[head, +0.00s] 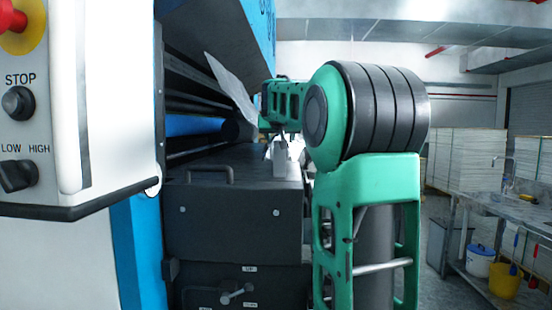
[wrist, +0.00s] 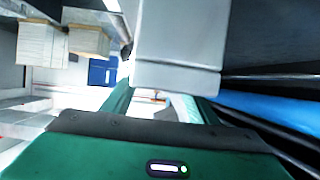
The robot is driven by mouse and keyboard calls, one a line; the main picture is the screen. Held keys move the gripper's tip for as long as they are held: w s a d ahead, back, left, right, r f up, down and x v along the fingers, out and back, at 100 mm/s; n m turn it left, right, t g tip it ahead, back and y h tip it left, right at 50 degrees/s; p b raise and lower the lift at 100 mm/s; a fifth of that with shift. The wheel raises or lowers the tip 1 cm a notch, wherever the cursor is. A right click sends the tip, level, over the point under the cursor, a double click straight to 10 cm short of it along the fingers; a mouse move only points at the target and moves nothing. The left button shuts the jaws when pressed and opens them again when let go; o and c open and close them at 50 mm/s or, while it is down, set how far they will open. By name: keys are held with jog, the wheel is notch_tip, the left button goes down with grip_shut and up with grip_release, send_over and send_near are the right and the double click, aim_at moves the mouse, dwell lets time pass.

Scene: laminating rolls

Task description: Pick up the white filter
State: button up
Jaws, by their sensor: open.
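A small whitish block (head: 281,160), which looks like the white filter, stands upright on the dark machine top in the head view. In the wrist view, a large pale grey-white block (wrist: 178,75) fills the upper middle and appears to be the same thing. My gripper (wrist: 158,98) is open, with its green body along the bottom of the wrist view. The pale block overlaps the finger area, so I cannot tell whether the fingers touch it. In the head view my arm largely hides the gripper (head: 282,135), close above the block.
A thin, tilted pale sheet (head: 232,90) is left of my arm. Dark rollers and a blue roll (head: 193,126) lie inside the machine at the left; the blue roll (wrist: 265,112) is at right in the wrist view. A handle (head: 210,172) sits on the dark housing.

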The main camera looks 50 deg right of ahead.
jog(key=shift+x, duration=1.1)
grip_shut()
jog(key=shift+r, duration=0.2)
